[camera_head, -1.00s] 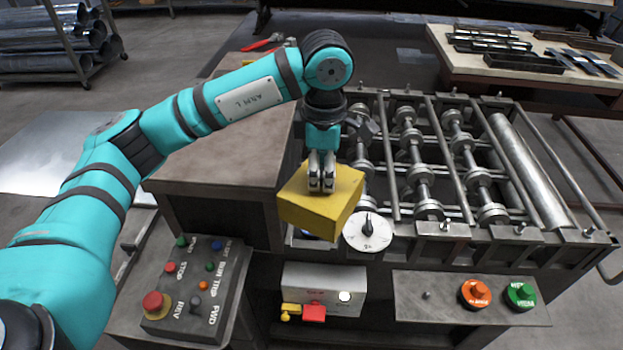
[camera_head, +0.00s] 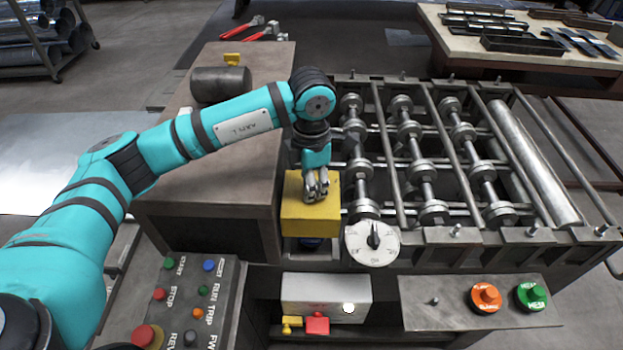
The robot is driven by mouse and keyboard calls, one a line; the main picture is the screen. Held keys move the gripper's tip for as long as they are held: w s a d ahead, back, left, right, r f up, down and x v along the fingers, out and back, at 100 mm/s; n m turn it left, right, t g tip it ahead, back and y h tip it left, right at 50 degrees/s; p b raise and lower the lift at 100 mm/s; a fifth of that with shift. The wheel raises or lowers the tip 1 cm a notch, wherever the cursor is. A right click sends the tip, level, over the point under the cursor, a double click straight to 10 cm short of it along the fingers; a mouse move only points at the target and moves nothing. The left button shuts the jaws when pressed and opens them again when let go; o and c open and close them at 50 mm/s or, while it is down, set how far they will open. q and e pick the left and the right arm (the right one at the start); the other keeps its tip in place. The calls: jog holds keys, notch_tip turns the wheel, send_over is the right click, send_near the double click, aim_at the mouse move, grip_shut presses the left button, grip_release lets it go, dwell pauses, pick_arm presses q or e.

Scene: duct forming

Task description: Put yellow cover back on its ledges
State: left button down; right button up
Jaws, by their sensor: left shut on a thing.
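The yellow cover (camera_head: 309,220) is a box-like piece at the left end of the roller machine, beside the brown cabinet. My left gripper (camera_head: 316,198) points down and is shut on the cover's top. The cover sits just above a recess with a dark blue part (camera_head: 311,243) showing under its front edge. The ledges are hidden by the cover, so I cannot tell whether it touches them. My right gripper is not in view.
A white dial (camera_head: 371,243) stands close to the cover's right. Roller shafts (camera_head: 416,165) fill the machine bed. A button panel (camera_head: 192,300) is front left. A grey box (camera_head: 325,297) with a red padlock-like piece (camera_head: 317,324) is below.

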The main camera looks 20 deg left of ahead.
pick_arm(q)
notch_tip(320, 180, down, 3)
jog(key=shift+r+b, duration=0.1)
jog(key=shift+b, duration=0.5)
notch_tip(320, 180, down, 3)
jog(key=shift+r+b, duration=0.1)
jog(key=shift+b, duration=1.05)
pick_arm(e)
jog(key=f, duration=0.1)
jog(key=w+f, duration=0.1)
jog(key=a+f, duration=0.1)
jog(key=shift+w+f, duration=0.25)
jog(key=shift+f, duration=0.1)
pick_arm(q)
jog(key=shift+b, duration=0.4)
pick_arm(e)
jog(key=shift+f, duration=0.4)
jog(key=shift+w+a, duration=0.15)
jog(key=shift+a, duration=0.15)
pick_arm(q)
jog(key=shift+f, duration=0.25)
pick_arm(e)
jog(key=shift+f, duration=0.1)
